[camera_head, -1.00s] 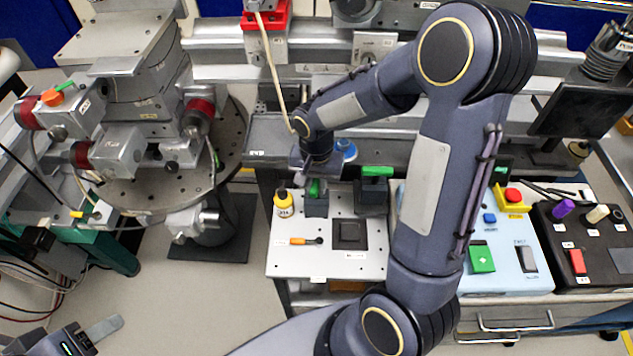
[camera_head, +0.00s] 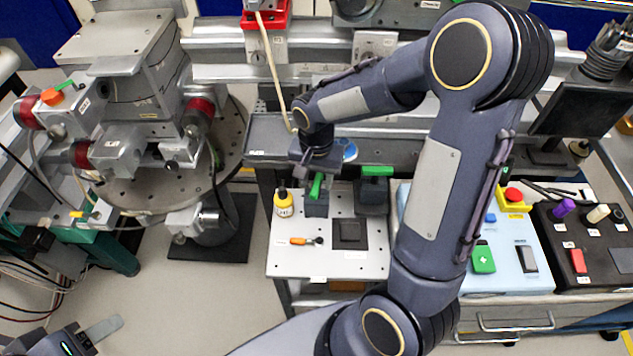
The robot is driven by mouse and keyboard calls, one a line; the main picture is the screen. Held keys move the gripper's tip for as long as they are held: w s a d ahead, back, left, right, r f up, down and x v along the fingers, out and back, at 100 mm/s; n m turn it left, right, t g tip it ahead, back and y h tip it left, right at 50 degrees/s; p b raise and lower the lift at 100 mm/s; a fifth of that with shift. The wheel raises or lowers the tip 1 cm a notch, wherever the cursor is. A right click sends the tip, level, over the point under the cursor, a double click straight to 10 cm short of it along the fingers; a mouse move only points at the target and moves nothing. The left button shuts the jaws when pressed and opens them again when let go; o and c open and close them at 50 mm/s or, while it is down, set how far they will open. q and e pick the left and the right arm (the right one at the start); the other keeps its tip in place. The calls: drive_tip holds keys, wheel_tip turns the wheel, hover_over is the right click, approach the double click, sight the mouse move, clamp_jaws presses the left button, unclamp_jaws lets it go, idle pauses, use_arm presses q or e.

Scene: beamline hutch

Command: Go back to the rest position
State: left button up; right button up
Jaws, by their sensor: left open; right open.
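My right arm reaches across the picture from the bottom. Its gripper (camera_head: 316,172) is small in view, pointing down over the white board, close above a dark block with a green handle (camera_head: 316,187). The jaws are open and I see nothing held. Whether the fingers still touch the green handle cannot be told. My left gripper (camera_head: 92,338) is at the bottom left corner, partly cut off by the frame, open and empty, above bare floor.
The white board (camera_head: 290,262) holds a yellow bottle (camera_head: 283,204), an orange screwdriver (camera_head: 302,241), a black square pad (camera_head: 350,234) and a second green-handled block (camera_head: 375,190). A grey tray (camera_head: 268,140) lies behind. Control boxes (camera_head: 515,262) stand right; a round stage (camera_head: 150,195) left.

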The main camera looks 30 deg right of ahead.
wheel_tip(320, 180, up, 5)
drive_tip(key=shift+r, duration=0.1)
drive_tip(key=shift+s+r, duration=0.1)
drive_tip(key=shift+r, duration=0.2)
drive_tip(key=s+a+r+n+t+y, duration=0.2)
drive_tip(key=s+r+n, duration=0.1)
drive_tip(key=s, duration=0.5)
drive_tip(key=s+a+r+n+t+y, duration=0.1)
drive_tip(key=s+a+r+n+t, duration=0.1)
drive_tip(key=s, duration=0.6)
drive_tip(key=shift+s+r+n+t+y+p, duration=0.35)
drive_tip(key=shift+r+n+t, duration=0.45)
drive_tip(key=shift+r+n, duration=0.3)
